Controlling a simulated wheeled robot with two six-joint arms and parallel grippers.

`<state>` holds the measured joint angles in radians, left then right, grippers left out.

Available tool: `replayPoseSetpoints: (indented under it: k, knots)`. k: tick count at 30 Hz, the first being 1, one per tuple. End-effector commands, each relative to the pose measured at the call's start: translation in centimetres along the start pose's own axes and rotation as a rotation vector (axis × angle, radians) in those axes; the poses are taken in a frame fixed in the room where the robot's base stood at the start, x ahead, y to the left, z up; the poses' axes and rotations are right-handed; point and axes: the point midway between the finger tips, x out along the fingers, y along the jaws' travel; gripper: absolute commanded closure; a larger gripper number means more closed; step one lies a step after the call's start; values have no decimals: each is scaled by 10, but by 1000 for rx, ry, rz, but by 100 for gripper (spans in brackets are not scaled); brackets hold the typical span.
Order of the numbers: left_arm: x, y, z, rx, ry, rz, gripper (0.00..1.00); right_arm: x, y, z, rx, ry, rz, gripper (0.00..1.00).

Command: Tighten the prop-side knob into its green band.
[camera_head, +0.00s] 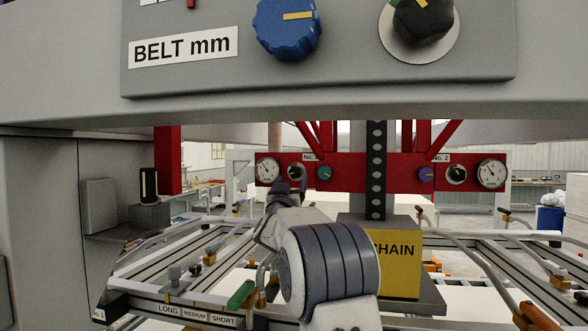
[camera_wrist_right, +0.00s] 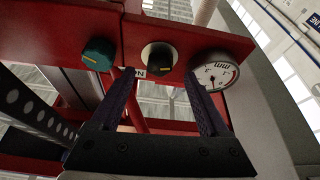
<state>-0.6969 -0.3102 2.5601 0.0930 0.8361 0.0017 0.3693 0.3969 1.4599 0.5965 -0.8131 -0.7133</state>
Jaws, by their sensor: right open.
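No label reading "prop" is legible, so I cannot tell which knob is the prop-side one. On the left half of the red beam, a black knob (camera_head: 297,172) with a pale collar sits between a round white gauge (camera_head: 267,170) and a teal knob (camera_head: 324,173). The right wrist view shows this black knob (camera_wrist_right: 159,57) with a yellow mark, the teal knob (camera_wrist_right: 98,53) and the gauge (camera_wrist_right: 213,72). My right gripper (camera_head: 290,187) is open just below the black knob; its fingertips (camera_wrist_right: 160,74) are spread either side, contact unclear. No green band is distinguishable. My left gripper is out of view.
A grey panel with a blue knob (camera_head: 286,28) and a large black knob (camera_head: 424,18) overhangs the top. A perforated black strip (camera_head: 376,170) and yellow CHAIN box (camera_head: 402,262) stand right of my arm. A purple knob (camera_head: 426,174) and second gauge (camera_head: 491,173) are farther right.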

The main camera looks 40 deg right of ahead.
Motion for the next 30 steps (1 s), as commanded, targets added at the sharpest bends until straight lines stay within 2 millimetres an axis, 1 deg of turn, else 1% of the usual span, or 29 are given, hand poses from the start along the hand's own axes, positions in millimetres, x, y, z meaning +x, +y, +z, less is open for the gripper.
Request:
replayPoseSetpoints:
  k: [1, 6, 10, 17, 18, 20, 21, 23, 24, 30]
  knots:
    - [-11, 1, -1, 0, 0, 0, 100, 11, 1, -3, -1, -2, 1, 21]
    - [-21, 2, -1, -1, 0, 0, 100, 30, 0, -2, -1, -2, 0, 21]
    - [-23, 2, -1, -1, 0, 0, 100, 36, 1, 0, -1, -2, 0, 21]
    - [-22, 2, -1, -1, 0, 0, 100, 36, 3, 1, -1, -1, 2, 21]
    - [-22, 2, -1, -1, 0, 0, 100, 36, 3, 1, -1, -1, 2, 25]
    - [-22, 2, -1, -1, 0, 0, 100, 36, 3, 1, -1, -1, 2, 48]
    - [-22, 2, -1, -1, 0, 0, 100, 36, 3, 1, -1, -1, 2, 63]
    - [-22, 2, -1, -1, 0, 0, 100, 36, 3, 1, -1, -1, 2, 86]
    - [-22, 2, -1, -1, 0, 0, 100, 36, 3, 1, -1, -1, 2, 100]
    - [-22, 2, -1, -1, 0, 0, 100, 36, 3, 1, 9, -1, 6, 100]
